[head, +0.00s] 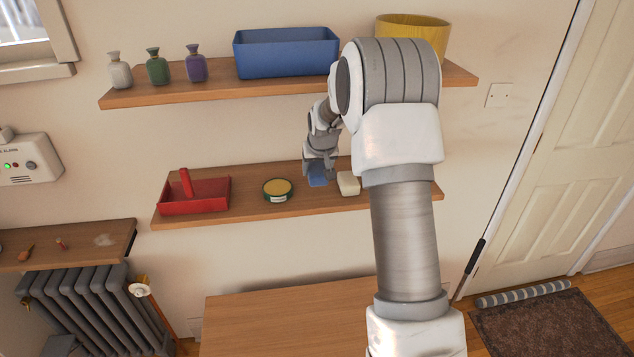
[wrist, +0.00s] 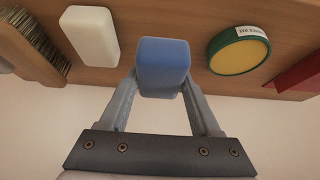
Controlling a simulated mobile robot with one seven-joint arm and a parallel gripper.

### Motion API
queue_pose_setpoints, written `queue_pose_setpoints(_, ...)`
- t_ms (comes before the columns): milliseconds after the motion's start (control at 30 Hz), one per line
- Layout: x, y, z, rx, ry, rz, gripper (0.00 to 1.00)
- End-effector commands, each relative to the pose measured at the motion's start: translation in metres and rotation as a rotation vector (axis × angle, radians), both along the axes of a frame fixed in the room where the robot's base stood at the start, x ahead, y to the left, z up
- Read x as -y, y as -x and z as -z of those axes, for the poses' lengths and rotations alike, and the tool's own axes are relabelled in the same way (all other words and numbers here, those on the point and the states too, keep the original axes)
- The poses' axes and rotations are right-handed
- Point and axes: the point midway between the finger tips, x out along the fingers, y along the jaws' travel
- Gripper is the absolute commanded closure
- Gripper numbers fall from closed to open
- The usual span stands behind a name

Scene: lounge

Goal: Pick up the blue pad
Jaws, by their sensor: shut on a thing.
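The blue pad (head: 317,181) is at the lower wall shelf (head: 230,214), between a round green tin and a white block. My gripper (head: 319,165) is at the pad from above in the head view. In the wrist view the blue pad (wrist: 163,66) sits between the two fingers of my gripper (wrist: 162,85), which are shut on its sides. I cannot tell whether the pad touches the shelf or is just above it.
The white block (head: 348,184) is close to the right of the pad. The green tin (head: 278,189) with a yellow top and a red tray (head: 195,196) stand to the left. The upper shelf (head: 200,91) overhangs, with a blue bin (head: 286,55). A brush (wrist: 30,48) shows in the wrist view.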

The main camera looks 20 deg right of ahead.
Motion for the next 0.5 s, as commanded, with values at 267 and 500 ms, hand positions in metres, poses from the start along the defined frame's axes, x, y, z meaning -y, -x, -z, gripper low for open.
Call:
queue_pose_setpoints(267,0.023,0.052,-0.029,0.0,-0.001,0.005,0.9)
queue_pose_setpoints(500,0.037,0.087,-0.052,0.0,0.002,0.003,0.9)
